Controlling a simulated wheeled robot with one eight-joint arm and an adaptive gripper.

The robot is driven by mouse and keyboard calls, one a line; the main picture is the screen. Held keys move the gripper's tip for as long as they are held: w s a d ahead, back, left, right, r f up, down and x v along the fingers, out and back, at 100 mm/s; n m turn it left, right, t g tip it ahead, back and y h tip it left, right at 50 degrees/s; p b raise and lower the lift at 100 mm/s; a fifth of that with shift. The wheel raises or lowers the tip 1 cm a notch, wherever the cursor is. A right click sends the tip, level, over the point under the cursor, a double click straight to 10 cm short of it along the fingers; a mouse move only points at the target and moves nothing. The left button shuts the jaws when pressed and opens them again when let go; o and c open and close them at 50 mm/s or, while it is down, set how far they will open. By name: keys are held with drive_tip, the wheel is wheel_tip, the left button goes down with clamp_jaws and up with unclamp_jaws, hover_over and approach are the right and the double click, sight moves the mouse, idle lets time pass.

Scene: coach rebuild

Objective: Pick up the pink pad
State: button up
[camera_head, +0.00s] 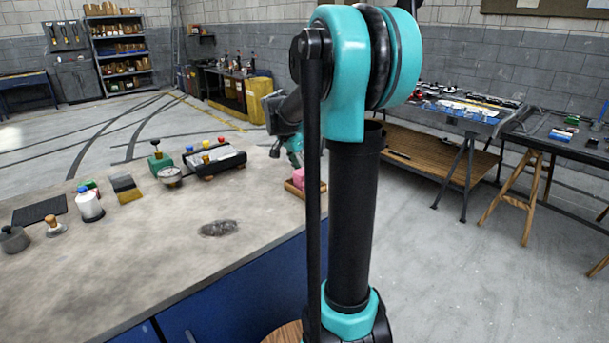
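A small pink pad (298,176) is near the right edge of the workbench, at or in a shallow wooden tray (291,188). My gripper (294,158) is small in this view, with teal parts pointing down just above the pad. A gap between the gripper and the pad is hard to make out. Whether the fingers are open or shut cannot be seen.
The workbench (150,262) has a dark stain (219,228) and a clear front area. Other tables (452,115) stand right.

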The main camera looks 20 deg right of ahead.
sight(303, 171)
drive_tip(key=c, duration=0.5)
drive_tip(key=shift+c, duration=0.2)
drive_tip(key=shift+r, duration=0.1)
wheel_tip(303, 171, up, 20)
drive_tip(key=o, duration=0.3)
drive_tip(key=c, duration=0.4)
drive_tip(key=shift+a+f, duration=0.1)
drive_tip(key=shift+f, duration=0.1)
drive_tip(key=shift+c, duration=0.4)
